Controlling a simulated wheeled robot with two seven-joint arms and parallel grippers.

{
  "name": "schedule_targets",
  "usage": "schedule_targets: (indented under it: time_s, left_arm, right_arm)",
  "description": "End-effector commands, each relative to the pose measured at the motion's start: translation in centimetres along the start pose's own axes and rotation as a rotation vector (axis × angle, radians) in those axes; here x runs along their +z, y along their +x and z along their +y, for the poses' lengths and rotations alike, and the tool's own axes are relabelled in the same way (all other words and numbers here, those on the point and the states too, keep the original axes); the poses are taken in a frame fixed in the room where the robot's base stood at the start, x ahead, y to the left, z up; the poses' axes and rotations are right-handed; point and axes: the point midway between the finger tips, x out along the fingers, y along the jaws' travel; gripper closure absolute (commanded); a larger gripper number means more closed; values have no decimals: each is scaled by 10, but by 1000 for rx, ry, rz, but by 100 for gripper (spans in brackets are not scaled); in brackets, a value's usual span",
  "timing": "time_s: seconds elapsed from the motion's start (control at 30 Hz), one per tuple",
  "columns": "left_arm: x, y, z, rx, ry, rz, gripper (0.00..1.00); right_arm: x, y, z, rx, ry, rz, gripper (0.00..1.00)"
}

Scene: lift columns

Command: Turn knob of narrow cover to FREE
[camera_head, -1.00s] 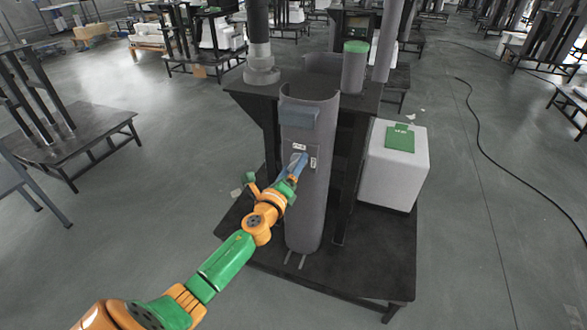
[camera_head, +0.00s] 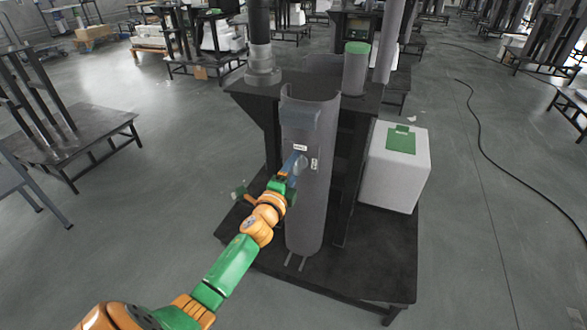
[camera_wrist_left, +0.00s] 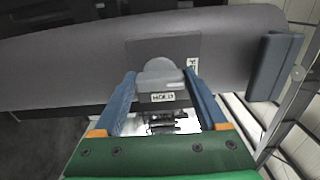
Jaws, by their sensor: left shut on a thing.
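The narrow cover (camera_head: 305,215) is a tall grey curved shell standing upright on the dark bench. Its knob (camera_head: 299,168) is a light grey piece on a darker plate (camera_wrist_left: 200,47), with one label above it and one to its right in the head view. In the left wrist view the knob (camera_wrist_left: 160,74) sits between the two blue fingers, and a label beside it reads HOLD (camera_wrist_left: 162,97). The other label (camera_wrist_left: 192,66) is cut off and unreadable. My left gripper (camera_head: 293,165) is shut on the knob. Which label the knob points to cannot be told. My right gripper is not in view.
A blue-grey handle block (camera_wrist_left: 275,66) sticks out of the cover above the knob. A green-topped cylinder (camera_head: 355,70) and a dark column (camera_head: 260,50) stand behind. A white box (camera_head: 395,175) with a green patch stands to the right.

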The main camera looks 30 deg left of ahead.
Motion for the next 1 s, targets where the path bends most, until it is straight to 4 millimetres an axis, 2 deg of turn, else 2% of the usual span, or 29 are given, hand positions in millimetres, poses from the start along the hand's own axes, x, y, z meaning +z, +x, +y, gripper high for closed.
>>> schedule_targets:
  time_s: [0.57,0.6,0.67,0.7,0.9,1.0]
  left_arm:
    - [0,0,1,1,-34,0,81]
    - [0,0,1,1,-34,0,22]
    - [0,0,1,1,-33,0,6]
    - [0,0,1,1,-33,0,0]
    - [0,0,0,1,-31,0,0]
    - [0,-8,0,2,-31,1,0]
  right_arm:
    - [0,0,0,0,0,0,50]
    - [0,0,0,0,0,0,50]
    - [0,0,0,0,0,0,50]
    - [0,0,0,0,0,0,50]
    - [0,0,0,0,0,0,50]
    - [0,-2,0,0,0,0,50]
